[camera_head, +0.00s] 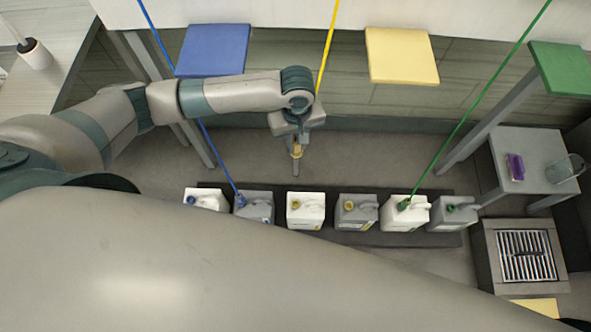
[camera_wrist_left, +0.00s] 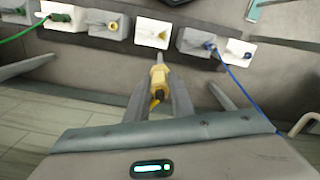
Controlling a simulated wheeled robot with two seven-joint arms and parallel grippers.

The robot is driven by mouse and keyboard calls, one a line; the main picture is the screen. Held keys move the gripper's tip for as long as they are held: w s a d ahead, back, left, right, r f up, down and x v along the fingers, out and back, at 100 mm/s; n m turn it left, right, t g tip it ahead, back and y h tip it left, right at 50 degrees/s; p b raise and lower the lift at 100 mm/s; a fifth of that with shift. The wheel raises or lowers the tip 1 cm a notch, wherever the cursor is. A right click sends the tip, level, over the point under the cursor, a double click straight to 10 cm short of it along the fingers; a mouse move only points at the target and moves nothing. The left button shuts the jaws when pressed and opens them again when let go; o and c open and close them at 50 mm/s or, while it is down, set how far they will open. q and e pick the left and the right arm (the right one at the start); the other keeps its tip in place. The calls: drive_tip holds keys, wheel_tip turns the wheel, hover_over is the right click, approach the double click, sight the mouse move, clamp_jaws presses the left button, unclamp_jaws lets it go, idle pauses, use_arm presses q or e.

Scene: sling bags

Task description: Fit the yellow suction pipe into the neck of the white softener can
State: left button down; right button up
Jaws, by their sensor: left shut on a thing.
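My left gripper (camera_head: 297,150) is shut on the yellow suction pipe (camera_wrist_left: 158,78). The pipe's grey tip points toward the row of cans and stays clear of them. The white softener can (camera_head: 307,214) with the yellow neck (camera_head: 295,204) stands below the gripper in the head view. It also shows in the left wrist view (camera_wrist_left: 152,33), beyond the pipe tip. Its neck looks empty. The pipe's yellow hose (camera_head: 328,45) runs up behind my left arm. My right gripper is not in view.
A grey can with a yellow neck (camera_head: 357,212) stands right of the white one, and a grey can (camera_head: 258,208) with a blue pipe left of it. A white can (camera_head: 405,213) holds a green pipe. All stand on a dark mat. A side table (camera_head: 530,150) is at right.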

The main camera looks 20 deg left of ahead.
sight(296, 162)
use_arm(q)
drive_tip(key=s+d+f+n, duration=0.1)
drive_tip(key=s+f, duration=0.3)
drive_tip(key=f, duration=0.5)
drive_tip(key=shift+f+n, duration=0.3)
drive_tip(key=shift+n, duration=0.2)
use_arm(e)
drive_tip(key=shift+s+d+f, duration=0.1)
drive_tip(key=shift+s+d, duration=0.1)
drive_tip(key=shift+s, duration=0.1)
use_arm(q)
drive_tip(key=shift+s+d, duration=0.1)
drive_tip(key=shift+s, duration=0.05)
